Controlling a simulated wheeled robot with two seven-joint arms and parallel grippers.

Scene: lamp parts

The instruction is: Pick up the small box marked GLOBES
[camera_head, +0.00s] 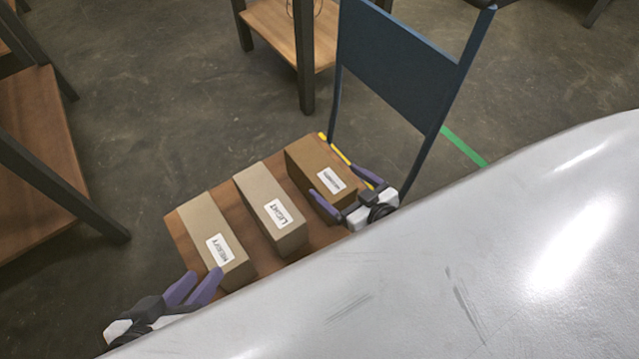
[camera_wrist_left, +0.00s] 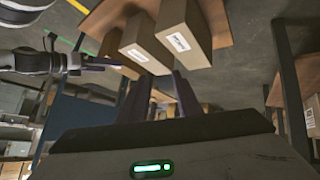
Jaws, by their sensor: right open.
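Three closed cardboard boxes lie side by side on a wooden cart deck (camera_head: 180,232). The left box (camera_head: 207,222) has a label I cannot read surely. The middle box (camera_head: 262,195) reads LIGHT. The darker right box (camera_head: 310,164) has a label too small to read. I cannot make out GLOBES on any. My left gripper (camera_head: 204,275) is open and empty at the near end of the left box; its fingers also show apart in the left wrist view (camera_wrist_left: 163,78). My right gripper (camera_head: 334,181) is open, its fingers on either side of the right box's near end.
The cart's blue upright panel (camera_head: 395,60) and posts stand behind and right of the right box. A wooden table (camera_head: 35,160) is at the left, and another (camera_head: 275,30) is at the back. Bare floor (camera_head: 160,110) lies between them.

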